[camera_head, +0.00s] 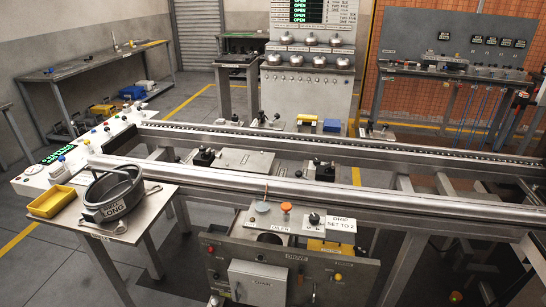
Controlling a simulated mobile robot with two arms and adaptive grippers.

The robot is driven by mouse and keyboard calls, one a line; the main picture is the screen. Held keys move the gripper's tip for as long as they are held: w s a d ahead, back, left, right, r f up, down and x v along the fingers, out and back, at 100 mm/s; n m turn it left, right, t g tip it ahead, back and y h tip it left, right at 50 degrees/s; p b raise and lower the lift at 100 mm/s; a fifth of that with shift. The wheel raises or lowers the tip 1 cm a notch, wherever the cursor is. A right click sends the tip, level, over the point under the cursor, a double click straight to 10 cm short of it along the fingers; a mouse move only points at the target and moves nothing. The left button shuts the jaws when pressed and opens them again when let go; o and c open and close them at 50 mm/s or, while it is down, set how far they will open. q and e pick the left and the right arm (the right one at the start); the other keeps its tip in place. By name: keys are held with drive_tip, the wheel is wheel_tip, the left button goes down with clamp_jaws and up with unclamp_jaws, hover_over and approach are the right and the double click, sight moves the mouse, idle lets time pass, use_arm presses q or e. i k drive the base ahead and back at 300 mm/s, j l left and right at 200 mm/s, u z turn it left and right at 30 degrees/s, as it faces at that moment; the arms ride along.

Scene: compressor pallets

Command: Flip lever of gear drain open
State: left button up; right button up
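No label that I can read as gear drain shows in the head view. Neither of my grippers is in view.
Long metal rails (330,194) cross above the panel. A sign reading "DRIP SET TO 2" (342,223) and an orange knob (286,207) sit on top. At left, a table holds a dark round pan (114,190) and a yellow tray (52,201). Floor at lower left is clear.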

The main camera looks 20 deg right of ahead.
sight(338, 276)
drive_tip(key=z, duration=1.2)
